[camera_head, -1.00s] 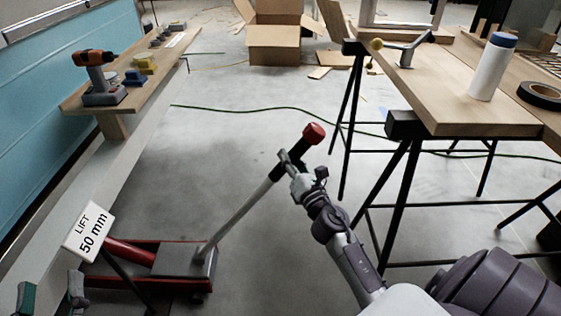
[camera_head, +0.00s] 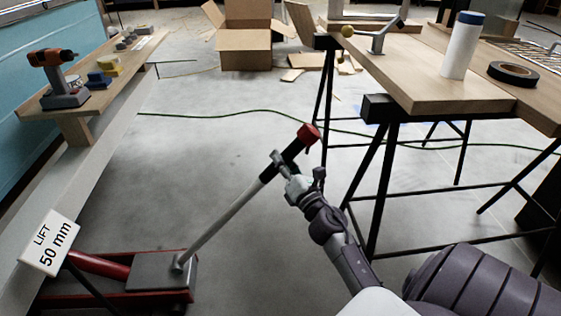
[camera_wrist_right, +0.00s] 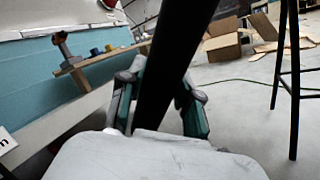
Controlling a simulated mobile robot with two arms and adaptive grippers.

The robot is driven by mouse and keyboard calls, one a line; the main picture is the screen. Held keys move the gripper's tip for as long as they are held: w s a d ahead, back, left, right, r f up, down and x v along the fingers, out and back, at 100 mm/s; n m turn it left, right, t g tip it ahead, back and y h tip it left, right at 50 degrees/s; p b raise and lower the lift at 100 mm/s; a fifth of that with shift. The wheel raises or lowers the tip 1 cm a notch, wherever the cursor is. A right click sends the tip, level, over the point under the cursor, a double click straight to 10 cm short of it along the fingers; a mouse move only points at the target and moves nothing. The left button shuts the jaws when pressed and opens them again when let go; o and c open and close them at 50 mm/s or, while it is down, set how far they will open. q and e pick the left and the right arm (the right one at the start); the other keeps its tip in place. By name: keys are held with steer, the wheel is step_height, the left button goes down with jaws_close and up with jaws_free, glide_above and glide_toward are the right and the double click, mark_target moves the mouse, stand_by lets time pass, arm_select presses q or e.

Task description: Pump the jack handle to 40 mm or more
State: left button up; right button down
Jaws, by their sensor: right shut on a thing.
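The floor jack (camera_head: 160,272) stands at the lower left in the head view, with a red and grey body. Its handle (camera_head: 222,222) slants up to the right, with a black grip and a red end cap (camera_head: 308,134). A white sign (camera_head: 50,243) by the jack reads "LIFT 50 mm". My right gripper (camera_head: 279,166) is shut on the black grip just below the red cap. In the right wrist view the dark handle (camera_wrist_right: 172,60) passes between the two green-padded fingers. My left gripper is not in view.
A wooden shelf (camera_head: 75,108) on the left holds a drill (camera_head: 58,78) and small items. A workbench (camera_head: 440,85) on black trestles stands at the right, near my right arm. A cardboard box (camera_head: 243,48) lies at the back.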

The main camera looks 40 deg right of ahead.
steer(key=shift+s+d+f, duration=0.15)
steer(key=shift+d+f, duration=0.1)
steer(key=shift+f, duration=0.3)
steer(key=c, duration=1.1)
jaws_free()
steer(key=shift+c, duration=0.2)
steer(key=o, duration=0.4)
steer(key=shift+s+d, duration=0.2)
steer(key=shift+d, duration=0.05)
steer(key=shift+a+r, duration=0.1)
steer(key=v, duration=1.2)
steer(key=shift+a+r, duration=0.1)
